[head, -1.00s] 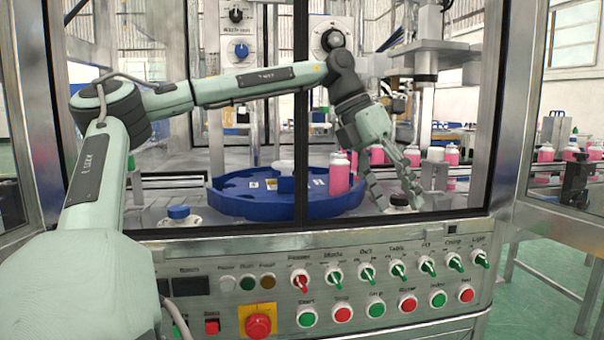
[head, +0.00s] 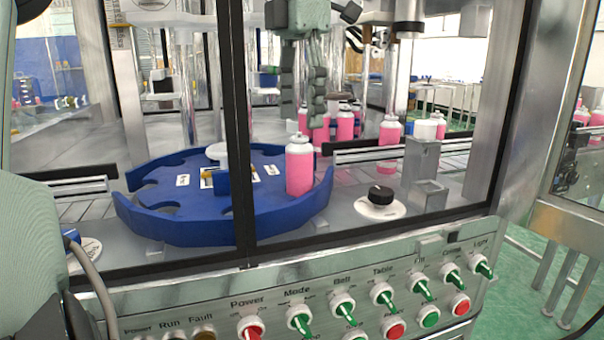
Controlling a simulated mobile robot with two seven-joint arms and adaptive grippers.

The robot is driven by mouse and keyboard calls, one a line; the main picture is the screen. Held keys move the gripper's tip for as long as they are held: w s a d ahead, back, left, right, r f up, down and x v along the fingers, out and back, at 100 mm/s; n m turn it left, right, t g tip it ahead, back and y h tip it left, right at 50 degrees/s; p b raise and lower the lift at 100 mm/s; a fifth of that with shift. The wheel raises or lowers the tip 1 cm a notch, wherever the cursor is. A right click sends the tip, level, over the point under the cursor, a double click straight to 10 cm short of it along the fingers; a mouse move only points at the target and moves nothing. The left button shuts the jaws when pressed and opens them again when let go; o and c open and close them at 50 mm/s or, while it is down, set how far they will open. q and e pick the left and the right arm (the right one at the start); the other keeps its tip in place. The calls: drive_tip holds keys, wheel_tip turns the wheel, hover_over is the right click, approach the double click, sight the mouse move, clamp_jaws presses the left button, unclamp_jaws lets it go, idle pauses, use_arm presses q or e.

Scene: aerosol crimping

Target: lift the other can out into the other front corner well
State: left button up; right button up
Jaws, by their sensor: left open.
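A pink can (head: 300,170) with a pale top stands upright in the right side of the blue rotary table (head: 185,228). My left gripper (head: 303,122) hangs from the top of the head view with its fingers pointing down. It is open and empty, with its fingertips just above or behind the can's top; the exact depth is unclear. A round white base with a black knob-like top (head: 381,194) is at the front right. A similar white base with a blue top (head: 72,238) is at the front left, partly hidden by my arm. My right gripper is out of view.
More pink cans (head: 390,131) stand behind by the conveyor (head: 350,154). A grey metal block (head: 420,175) stands right of the black knob. A dark upright frame bar (head: 236,120) crosses the view, and the control panel (head: 300,290) runs along the front.

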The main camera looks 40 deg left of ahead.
sight(300, 137)
use_arm(q)
drive_tip(key=shift+w+a, duration=0.1)
drive_tip(key=shift+w, duration=0.05)
drive_tip(key=shift+f, duration=0.25)
wheel_tip(300, 137, down, 5)
drive_tip(key=shift+f, duration=1.05)
drive_tip(key=shift+c, duration=0.2)
drive_tip(key=c, duration=1.2)
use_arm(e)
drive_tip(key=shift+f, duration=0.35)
